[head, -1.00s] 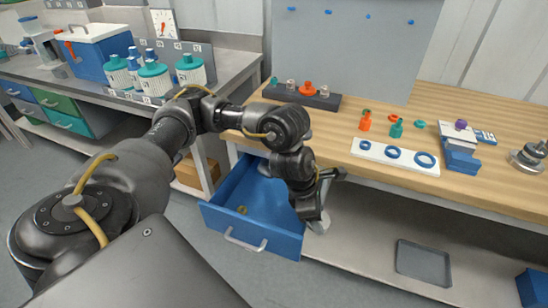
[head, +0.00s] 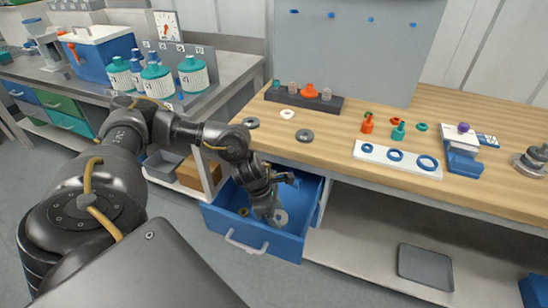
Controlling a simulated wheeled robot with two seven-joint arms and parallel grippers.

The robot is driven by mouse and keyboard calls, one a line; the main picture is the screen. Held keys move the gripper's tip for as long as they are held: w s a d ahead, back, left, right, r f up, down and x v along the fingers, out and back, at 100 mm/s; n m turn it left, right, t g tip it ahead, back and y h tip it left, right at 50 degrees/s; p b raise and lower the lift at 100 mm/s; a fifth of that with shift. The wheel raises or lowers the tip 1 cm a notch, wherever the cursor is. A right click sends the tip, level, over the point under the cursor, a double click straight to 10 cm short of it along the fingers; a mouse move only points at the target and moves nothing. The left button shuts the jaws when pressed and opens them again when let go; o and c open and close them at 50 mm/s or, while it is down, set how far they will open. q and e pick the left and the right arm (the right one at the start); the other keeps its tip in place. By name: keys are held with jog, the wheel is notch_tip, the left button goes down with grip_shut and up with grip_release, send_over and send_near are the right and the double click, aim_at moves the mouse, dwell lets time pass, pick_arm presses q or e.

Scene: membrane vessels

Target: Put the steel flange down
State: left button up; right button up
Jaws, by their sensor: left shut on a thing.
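My left gripper (head: 272,211) points down over the open blue drawer (head: 230,219) under the wooden bench. It is shut on the steel flange (head: 281,217), a grey disc that shows just beside the fingertips, inside the drawer's outline. The gripper and wrist hide part of the flange, and I cannot tell whether it touches the drawer floor. A small brass-coloured ring (head: 244,211) lies in the drawer, left of the flange. My right gripper is not in view.
The wooden bench (head: 340,129) above the drawer carries dark grey rings (head: 304,135), a white ring (head: 287,114) and a white board (head: 398,158) with blue rings. A grey tray (head: 425,266) lies on the lower shelf. The drawer's front wall and handle (head: 246,243) stick out.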

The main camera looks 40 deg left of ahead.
pick_arm(q)
jog(key=f, duration=0.1)
jog(key=a+f, duration=0.1)
jog(key=f, duration=0.1)
jog(key=shift+s+f, duration=0.1)
jog(key=shift+f, duration=0.05)
jog(key=shift+d+f, duration=0.1)
jog(key=shift+f, duration=0.25)
jog(key=o, duration=0.8)
jog(key=shift+c, duration=0.2)
jog(key=shift+o, duration=2)
jog(key=v, duration=1.2)
jog(key=shift+p, duration=0.35)
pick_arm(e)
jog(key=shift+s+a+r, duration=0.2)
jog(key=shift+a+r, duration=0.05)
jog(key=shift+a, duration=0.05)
